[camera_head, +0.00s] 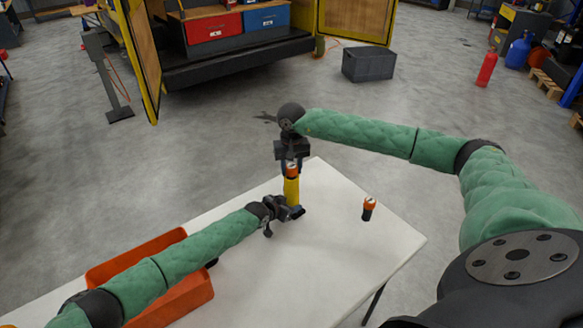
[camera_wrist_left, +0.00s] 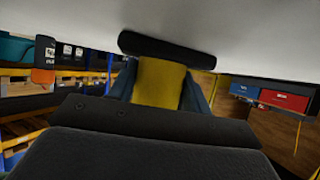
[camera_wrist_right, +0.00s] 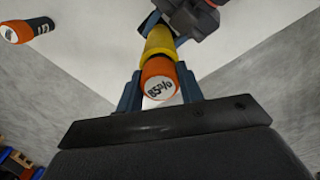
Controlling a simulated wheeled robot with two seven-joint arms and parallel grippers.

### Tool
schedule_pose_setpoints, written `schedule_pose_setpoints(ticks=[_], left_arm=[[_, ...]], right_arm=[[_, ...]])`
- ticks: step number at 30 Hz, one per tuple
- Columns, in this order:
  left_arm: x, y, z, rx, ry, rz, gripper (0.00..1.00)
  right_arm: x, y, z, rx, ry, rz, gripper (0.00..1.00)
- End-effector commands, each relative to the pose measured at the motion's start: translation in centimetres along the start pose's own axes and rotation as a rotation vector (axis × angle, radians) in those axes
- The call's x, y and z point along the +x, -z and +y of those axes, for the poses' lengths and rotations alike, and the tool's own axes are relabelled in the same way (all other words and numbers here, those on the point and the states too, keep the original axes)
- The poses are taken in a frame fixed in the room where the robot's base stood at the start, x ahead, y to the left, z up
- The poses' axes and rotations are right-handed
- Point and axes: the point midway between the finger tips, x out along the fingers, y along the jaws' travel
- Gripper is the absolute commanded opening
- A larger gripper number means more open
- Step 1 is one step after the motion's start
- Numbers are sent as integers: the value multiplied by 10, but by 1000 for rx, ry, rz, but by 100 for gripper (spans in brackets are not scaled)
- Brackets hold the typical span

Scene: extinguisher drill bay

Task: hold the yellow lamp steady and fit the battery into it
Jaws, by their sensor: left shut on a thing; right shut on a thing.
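The yellow lamp (camera_head: 291,192) stands upright over the white table in the head view. My left gripper (camera_head: 286,211) is shut on its lower part, and the lamp's yellow body (camera_wrist_left: 158,82) fills the jaws in the left wrist view. My right gripper (camera_head: 291,164) is above, pointing down, shut on a battery (camera_head: 292,171) with an orange end. In the right wrist view the battery (camera_wrist_right: 159,80) reads "85%" and is in line with the lamp (camera_wrist_right: 159,42), right at its top end. How far it sits inside the lamp is hidden.
Another orange and black battery (camera_head: 369,208) stands on the white table (camera_head: 330,245), right of the lamp. An orange tray (camera_head: 190,298) lies at the table's left, partly under my left arm. The table between lamp and second battery is clear. A grey crate (camera_head: 368,64) is on the floor beyond.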

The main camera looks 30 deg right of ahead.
Motion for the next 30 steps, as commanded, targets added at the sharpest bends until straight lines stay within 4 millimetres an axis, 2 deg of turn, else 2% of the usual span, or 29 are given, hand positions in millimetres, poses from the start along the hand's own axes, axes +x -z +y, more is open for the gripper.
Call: schedule_pose_setpoints(ticks=[13,30], left_arm=[[0,1,0,0,0,1,36],[0,1,0,0,0,1,36]], right_arm=[[5,0,0,0,0,0,6],[-1,0,0,0,0,0,6]])
